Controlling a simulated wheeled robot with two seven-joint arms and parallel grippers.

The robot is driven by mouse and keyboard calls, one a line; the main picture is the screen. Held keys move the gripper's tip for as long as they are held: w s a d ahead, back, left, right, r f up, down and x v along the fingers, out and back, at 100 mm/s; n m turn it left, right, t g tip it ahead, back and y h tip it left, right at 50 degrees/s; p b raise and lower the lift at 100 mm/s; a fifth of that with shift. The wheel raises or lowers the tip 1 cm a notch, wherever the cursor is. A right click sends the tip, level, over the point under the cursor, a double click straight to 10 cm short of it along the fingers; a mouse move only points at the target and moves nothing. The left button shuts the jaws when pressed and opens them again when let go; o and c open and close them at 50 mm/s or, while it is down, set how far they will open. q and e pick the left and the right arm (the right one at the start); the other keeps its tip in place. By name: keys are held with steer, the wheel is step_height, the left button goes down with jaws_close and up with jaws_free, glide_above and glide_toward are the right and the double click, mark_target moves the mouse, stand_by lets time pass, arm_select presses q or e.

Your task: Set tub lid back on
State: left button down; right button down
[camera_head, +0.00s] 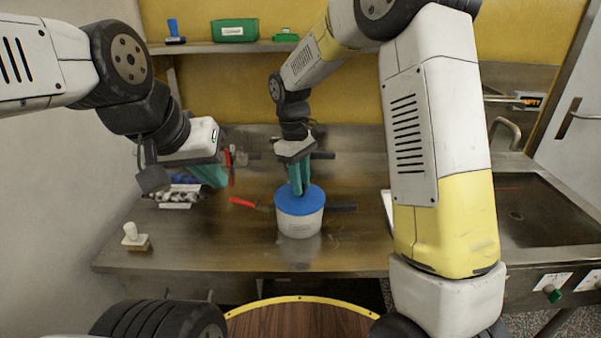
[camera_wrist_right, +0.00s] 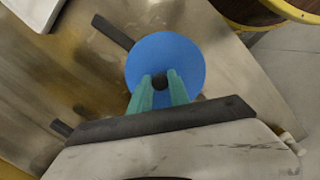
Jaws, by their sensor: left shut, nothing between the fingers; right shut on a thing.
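The white tub (camera_head: 300,225) stands upright on the steel table near its middle. The blue lid (camera_head: 299,203) lies over the tub's mouth and looks level; whether it is fully seated I cannot tell. In the right wrist view the lid (camera_wrist_right: 185,52) is a blue disc with a dark round knob (camera_wrist_right: 160,82) at its centre. My right gripper (camera_head: 299,192) points down from above and is shut on the knob; its green fingers (camera_wrist_right: 160,88) stand on either side of it. My left gripper (camera_head: 215,180) is shut and empty, above the table to the left of the tub.
A red-handled tool (camera_head: 242,202) lies left of the tub. A small white-topped brush or stamp (camera_head: 135,238) stands at the table's left front. Metal parts (camera_head: 178,196) lie at the left back. A sink (camera_head: 530,210) is at the right. A shelf (camera_head: 235,46) with a green box (camera_head: 234,30) runs behind.

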steer(key=shift+f, duration=0.3)
steer(key=c, duration=1.1)
jaws_free()
steer(key=shift+c, duration=0.2)
steer(key=shift+r, duration=0.1)
steer(key=shift+r, duration=3.45)
